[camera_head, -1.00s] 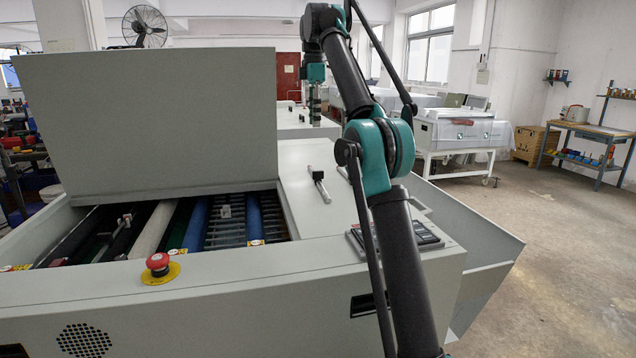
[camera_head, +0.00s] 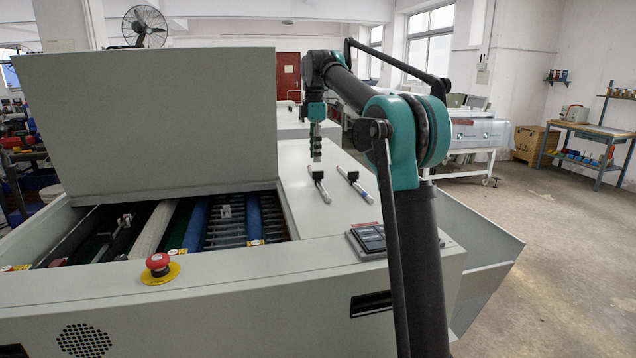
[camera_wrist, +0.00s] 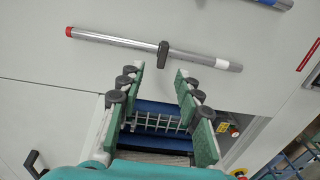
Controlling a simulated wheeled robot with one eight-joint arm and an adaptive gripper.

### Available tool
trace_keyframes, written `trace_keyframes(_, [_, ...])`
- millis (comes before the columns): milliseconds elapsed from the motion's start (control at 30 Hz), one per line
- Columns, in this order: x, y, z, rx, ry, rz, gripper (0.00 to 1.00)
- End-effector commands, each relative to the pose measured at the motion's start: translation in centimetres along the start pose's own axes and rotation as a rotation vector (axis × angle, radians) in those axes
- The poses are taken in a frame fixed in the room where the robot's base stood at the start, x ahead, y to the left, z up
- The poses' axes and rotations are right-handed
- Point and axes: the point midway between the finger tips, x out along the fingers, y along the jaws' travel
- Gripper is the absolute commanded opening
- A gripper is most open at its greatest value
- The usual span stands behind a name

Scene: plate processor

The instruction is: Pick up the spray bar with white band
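The spray bar with white band (camera_wrist: 120,40) lies flat on the grey machine top in the wrist view. It is a silver tube with a red left end, a black handle at its middle and a white band near its right end. In the head view it is the left of two bars (camera_head: 322,190). My gripper (camera_wrist: 160,74) is open and empty, its fingers pointing toward the bar near the handle, apart from it. In the head view my gripper (camera_head: 316,155) hangs just above the bar's far part.
A second bar (camera_head: 359,184) lies to the right; its bluish-marked end (camera_wrist: 272,2) shows in the wrist view. The roller opening (camera_head: 225,225) is to the left, beside a raised cover (camera_head: 150,125). A control panel (camera_head: 368,238) and red stop button (camera_head: 157,262) are in front.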

Motion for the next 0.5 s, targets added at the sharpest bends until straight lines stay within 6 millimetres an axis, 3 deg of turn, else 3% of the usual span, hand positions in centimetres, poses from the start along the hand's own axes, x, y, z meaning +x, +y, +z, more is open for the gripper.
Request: trace_keyframes(500, [5.1, -0.3, 0.8, 0.000, 0.000, 0.000, 0.34])
